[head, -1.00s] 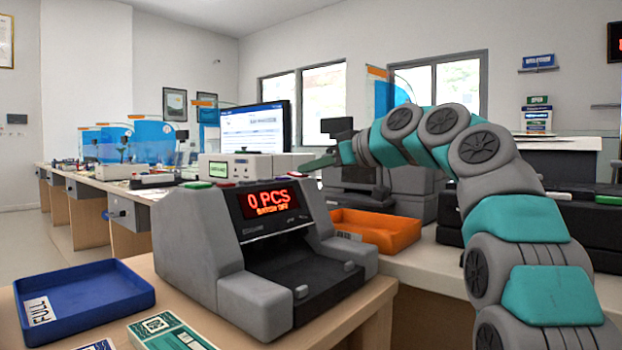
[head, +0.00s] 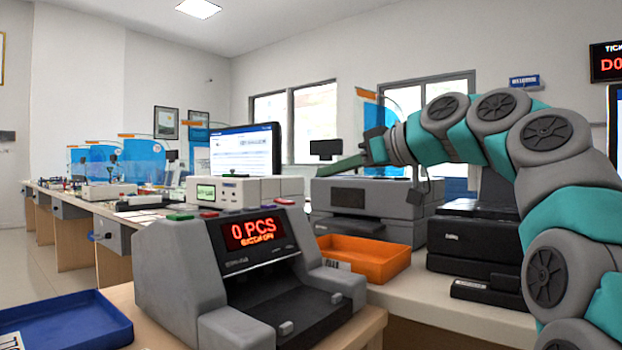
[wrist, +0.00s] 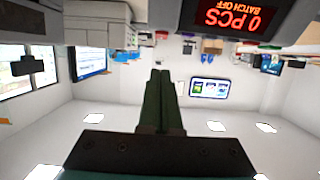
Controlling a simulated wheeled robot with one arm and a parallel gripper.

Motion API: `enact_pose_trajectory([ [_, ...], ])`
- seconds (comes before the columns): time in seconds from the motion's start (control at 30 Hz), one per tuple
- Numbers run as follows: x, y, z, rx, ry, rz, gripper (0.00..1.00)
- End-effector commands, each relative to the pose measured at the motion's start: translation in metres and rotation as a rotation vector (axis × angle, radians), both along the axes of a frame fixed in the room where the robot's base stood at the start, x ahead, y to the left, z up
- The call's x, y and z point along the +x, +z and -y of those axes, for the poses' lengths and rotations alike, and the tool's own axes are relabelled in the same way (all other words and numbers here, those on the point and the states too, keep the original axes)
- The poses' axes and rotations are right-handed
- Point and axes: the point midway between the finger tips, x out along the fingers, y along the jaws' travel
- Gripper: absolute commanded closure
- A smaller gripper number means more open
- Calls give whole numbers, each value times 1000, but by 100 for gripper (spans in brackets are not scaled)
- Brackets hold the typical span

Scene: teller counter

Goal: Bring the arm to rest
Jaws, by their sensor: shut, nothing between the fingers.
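My gripper (head: 349,164) is at the end of my teal and grey arm, which arches in from the right side of the head view. Its dark green fingers point left, above and behind the grey note counter (head: 262,270). In the wrist view my gripper (wrist: 160,75) shows its two fingers pressed together with nothing between them. That view is upside down, and the counter's red "0 PCS" display (wrist: 237,17) shows at its top right. The gripper touches nothing that I can see.
An orange tray (head: 392,268) sits on the counter under my arm. A blue tray (head: 118,332) is at the front left. A monitor (head: 246,150), a grey printer (head: 345,196) and a black machine (head: 470,243) stand further back. The air around the gripper looks clear.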

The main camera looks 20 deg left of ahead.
Motion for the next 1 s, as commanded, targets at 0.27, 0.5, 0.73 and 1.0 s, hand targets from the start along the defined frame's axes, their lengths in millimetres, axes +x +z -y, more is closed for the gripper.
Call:
enact_pose_trajectory([
  [0.27, -9, 3, 20, -1, 0, 2, 100],
  [0.5, -8, 3, 20, 0, -1, 1, 100],
  [0.73, -9, 1, 21, -5, -8, -17, 100],
  [1.0, -17, -52, 39, -86, -122, -261, 100],
])
